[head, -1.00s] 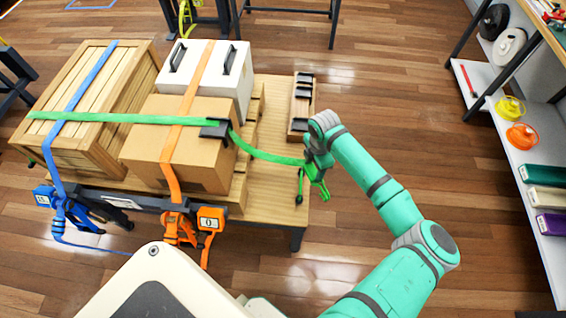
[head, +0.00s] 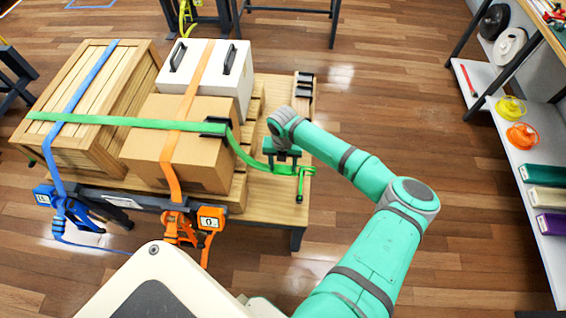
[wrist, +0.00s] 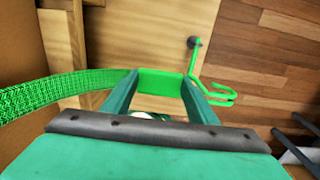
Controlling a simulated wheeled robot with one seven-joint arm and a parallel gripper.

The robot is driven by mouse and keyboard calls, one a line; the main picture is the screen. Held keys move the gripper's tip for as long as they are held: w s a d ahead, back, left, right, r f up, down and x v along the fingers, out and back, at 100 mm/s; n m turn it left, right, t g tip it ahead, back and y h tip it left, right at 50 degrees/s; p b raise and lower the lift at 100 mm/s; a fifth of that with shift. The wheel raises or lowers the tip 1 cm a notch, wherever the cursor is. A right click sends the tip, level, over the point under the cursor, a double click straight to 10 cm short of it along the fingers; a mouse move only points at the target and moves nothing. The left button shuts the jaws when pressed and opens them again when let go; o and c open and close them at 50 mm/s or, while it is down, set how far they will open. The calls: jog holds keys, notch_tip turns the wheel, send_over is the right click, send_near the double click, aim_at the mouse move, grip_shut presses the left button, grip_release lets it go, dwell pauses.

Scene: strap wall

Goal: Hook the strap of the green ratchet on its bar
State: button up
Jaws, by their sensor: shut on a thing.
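The green strap (head: 120,120) runs over the wooden crate and cardboard box, through a dark corner piece (head: 215,127), then slopes down right to my gripper (head: 283,165). My gripper is shut on the strap near its end, above the pallet's right part. In the wrist view the strap (wrist: 55,92) enters from the left and passes between my fingers (wrist: 160,85). A bent green wire hook (wrist: 222,95) sticks out right of the fingers. The green ratchet is not clearly visible.
An orange strap (head: 185,110) crosses the boxes to an orange ratchet (head: 210,222); a blue strap (head: 85,85) crosses the crate (head: 70,155). The floor (head: 420,110) to the right is clear up to a shelf (head: 548,215).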

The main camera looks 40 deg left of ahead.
jog(key=shift+f, duration=5.2)
jog(key=shift+s+a, duration=0.1)
jog(key=shift+a, duration=0.05)
jog(key=shift+s+a+f, duration=0.1)
jog(key=shift+s+a, duration=0.25)
jog(key=shift+a, duration=0.2)
jog(key=shift+s+a+f, duration=0.1)
jog(key=shift+s+a, duration=0.2)
jog(key=shift+a, duration=0.2)
jog(key=shift+s+a, duration=0.1)
jog(key=shift+a, duration=0.05)
jog(key=o, duration=1.2)
